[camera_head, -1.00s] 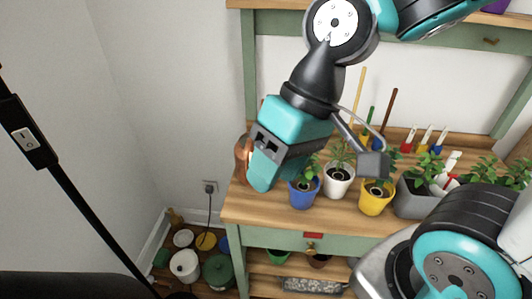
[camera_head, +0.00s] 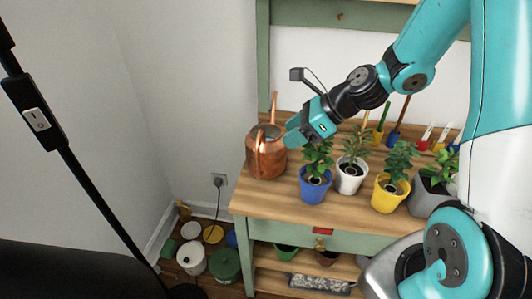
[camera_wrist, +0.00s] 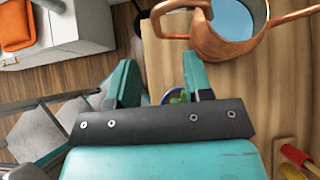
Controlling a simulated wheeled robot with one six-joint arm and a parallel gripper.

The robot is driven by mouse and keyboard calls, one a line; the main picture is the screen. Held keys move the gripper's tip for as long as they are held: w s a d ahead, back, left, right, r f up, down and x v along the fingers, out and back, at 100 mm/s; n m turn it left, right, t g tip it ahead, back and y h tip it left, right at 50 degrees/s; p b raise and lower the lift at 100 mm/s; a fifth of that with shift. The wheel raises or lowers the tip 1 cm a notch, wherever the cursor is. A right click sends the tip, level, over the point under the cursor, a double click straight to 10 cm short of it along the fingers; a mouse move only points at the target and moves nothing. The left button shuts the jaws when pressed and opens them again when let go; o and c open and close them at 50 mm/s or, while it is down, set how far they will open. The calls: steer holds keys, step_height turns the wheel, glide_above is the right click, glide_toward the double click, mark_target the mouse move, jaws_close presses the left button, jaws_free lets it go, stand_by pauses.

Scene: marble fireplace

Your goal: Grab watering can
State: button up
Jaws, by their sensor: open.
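The copper watering can (camera_head: 266,158) stands upright at the left end of the wooden bench top. In the wrist view the can (camera_wrist: 235,45) is at the upper right, with its handle loop toward the left and a pale blue inside. My gripper (camera_head: 292,138) is just right of the can, at about the height of its upper part. In the wrist view my gripper (camera_wrist: 155,75) is open, with nothing between its two fingers. The can's handle lies beyond the fingertips, and I see no clear contact.
Potted plants in blue (camera_head: 313,188), white (camera_head: 350,178) and yellow (camera_head: 390,195) pots stand right of the can. Several tools stand at the bench's back. Pots and lids (camera_head: 224,264) lie on the floor to the left. The bench's front left corner is clear.

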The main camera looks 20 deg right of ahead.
mark_target(257, 156)
steer(key=x, duration=1.1)
steer(key=shift+s+a+f, duration=0.25)
steer(key=shift+a, duration=0.15)
steer(key=shift+c, duration=0.2)
